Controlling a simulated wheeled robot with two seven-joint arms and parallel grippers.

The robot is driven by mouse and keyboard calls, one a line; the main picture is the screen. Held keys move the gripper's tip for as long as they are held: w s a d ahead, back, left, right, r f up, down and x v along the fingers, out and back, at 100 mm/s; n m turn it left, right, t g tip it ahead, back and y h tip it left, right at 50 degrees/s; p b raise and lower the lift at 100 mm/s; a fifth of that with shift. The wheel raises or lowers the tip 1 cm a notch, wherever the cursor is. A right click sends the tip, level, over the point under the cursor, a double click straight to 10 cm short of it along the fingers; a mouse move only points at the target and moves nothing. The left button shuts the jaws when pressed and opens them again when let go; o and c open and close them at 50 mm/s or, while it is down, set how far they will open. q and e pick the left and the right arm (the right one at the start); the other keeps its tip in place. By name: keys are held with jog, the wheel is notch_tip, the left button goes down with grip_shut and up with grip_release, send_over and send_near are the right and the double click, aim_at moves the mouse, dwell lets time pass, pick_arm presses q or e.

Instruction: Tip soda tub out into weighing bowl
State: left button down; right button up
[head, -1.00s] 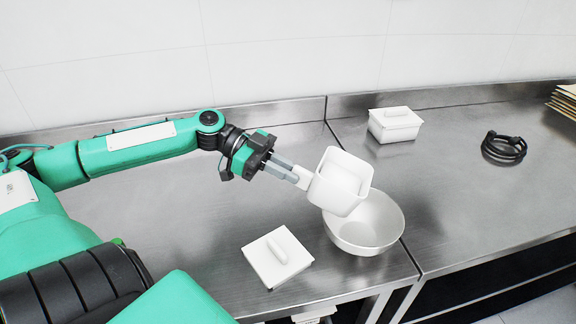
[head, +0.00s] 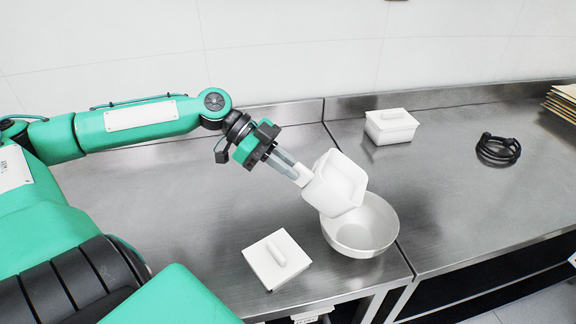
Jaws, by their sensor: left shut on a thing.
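The soda tub (head: 334,186) is a white, open box held in the air, tilted with its mouth toward the lower right. My left gripper (head: 299,174) is shut on its left side. The weighing bowl (head: 364,236) is white and round and stands on the steel counter below the tub. The tub's lower edge overlaps the bowl's far left rim in the picture. White stuff seems to show inside the tub, but white on white makes it hard to tell. A loose white lid (head: 277,260) with a bar handle lies left of the bowl. My right gripper is not in view.
A lidded white tub (head: 391,127) stands at the back. A coiled black cable (head: 498,148) lies to its right, and a brown stack (head: 564,101) sits at the far right edge. The counter's front edge is close below the bowl. The right counter is mostly clear.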

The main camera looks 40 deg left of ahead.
aim_at(302, 166)
pick_arm(q)
jog(key=shift+w+d+r+y+b, duration=0.1)
jog(key=shift+d+r+y+b, duration=0.2)
jog(key=shift+b, duration=1.4)
jog(key=shift+r+y, duration=0.3)
jog(key=shift+d+r, duration=0.15)
jog(key=shift+w+d+r+g+y+p, duration=0.15)
jog(key=shift+d+r+g+y+p, duration=0.1)
jog(key=shift+r+g+y+p, duration=0.25)
jog(key=shift+d+y, duration=0.15)
jog(key=shift+y, duration=0.15)
